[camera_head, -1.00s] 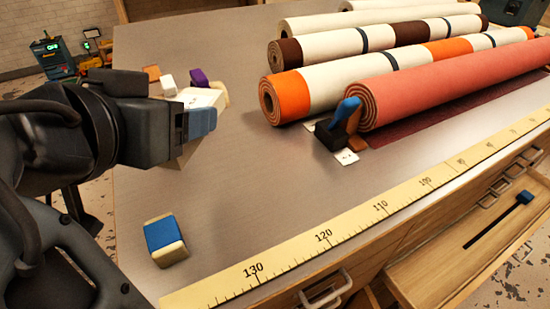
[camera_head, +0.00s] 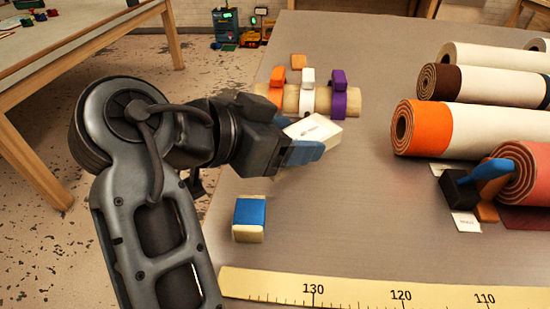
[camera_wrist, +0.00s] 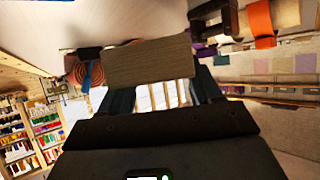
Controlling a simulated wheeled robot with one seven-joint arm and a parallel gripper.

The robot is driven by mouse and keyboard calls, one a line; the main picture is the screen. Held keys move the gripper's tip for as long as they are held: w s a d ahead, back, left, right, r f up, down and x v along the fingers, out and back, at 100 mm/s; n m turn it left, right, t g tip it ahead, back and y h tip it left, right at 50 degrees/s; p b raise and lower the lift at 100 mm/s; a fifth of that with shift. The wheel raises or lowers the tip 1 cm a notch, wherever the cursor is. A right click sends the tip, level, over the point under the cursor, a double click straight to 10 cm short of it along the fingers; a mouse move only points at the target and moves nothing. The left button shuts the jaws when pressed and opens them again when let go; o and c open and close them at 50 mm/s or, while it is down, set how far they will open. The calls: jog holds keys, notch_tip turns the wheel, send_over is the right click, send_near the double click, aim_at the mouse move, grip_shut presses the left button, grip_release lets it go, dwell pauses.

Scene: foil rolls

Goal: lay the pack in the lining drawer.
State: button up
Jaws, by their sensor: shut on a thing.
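The pack is a small white box with faint dark print (camera_head: 314,129). It is held in my gripper (camera_head: 305,148), whose blue-tipped fingers are shut on it above the left part of the table. In the wrist view a tan face of the pack (camera_wrist: 150,60) sits between the fingertips (camera_wrist: 160,88). The pack looks tilted and clear of the tabletop. The lining drawer is not in the head view now, and I cannot make it out in the wrist view.
A blue and cream block (camera_head: 249,218) lies on the table (camera_head: 350,220) near a yellow ruler strip (camera_head: 380,290). A cream roll with orange, white and purple clips (camera_head: 290,98) lies behind my gripper. Foil rolls (camera_head: 470,130) and a black, blue-handled tool (camera_head: 460,187) are at right.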

jog(key=shift+w+a+f, duration=0.15)
jog(key=shift+a+f, duration=0.2)
jog(key=shift+a, duration=0.25)
jog(key=shift+w+a+f, duration=0.15)
jog(key=shift+a+f, duration=0.2)
jog(key=shift+a, duration=0.25)
jog(key=shift+f, duration=2.05)
jog(key=o, duration=1.1)
jog(key=shift+f, duration=0.1)
